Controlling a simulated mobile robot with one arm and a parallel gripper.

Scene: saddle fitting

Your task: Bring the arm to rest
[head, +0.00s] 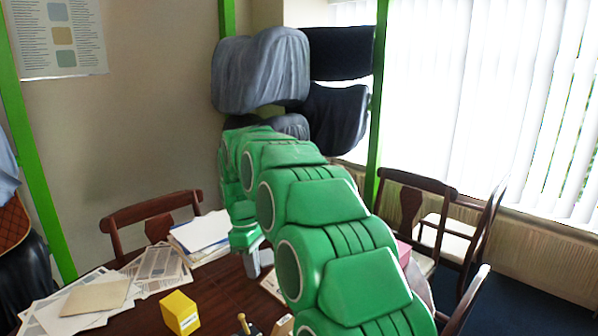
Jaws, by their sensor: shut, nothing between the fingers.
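My green arm reaches from the lower right up over the wooden table and bends down at its far end. My gripper (253,272) is the small grey part below the green wrist, pointing down over the table. It is shut and holds nothing that I can see. The arm's near links hide the right part of the table.
A yellow box (180,313) stands on the table (222,284), left of my gripper. Chairs (150,212) surround the table. Grey saddle-like covers (262,70) hang between green posts (378,95) behind.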

